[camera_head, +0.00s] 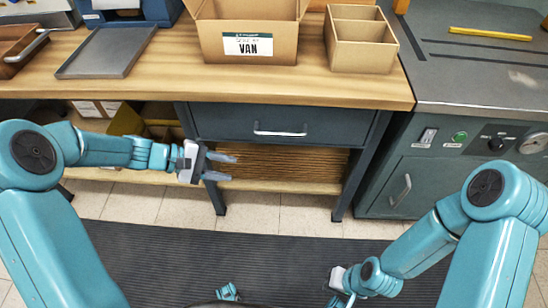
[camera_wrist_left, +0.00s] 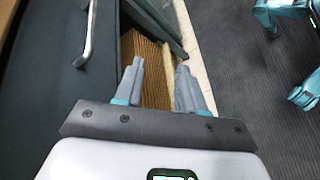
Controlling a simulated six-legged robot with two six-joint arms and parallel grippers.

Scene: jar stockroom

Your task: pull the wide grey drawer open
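The wide grey drawer (camera_head: 220,122) is shut under the wooden bench top. Its silver bar handle (camera_head: 280,132) is at the middle of its front. In the left wrist view, the drawer front (camera_wrist_left: 45,100) fills the left side, with the handle (camera_wrist_left: 88,35) at upper left. My left gripper (camera_head: 233,167) is in front of the bench, below and left of the handle and apart from it. Its fingers (camera_wrist_left: 160,70) are spread with nothing between them. My right gripper (camera_head: 338,283) is low at the bottom edge, far from the drawer, its fingers mostly out of sight.
Stacked cardboard (camera_head: 285,168) lies on the shelf under the drawer. The bench leg (camera_head: 361,165) stands to its right, beside a grey machine cabinet (camera_head: 425,180). A VAN box (camera_head: 280,20) and a divided box (camera_head: 360,55) stand on top. The dark floor mat (camera_head: 200,255) is clear.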

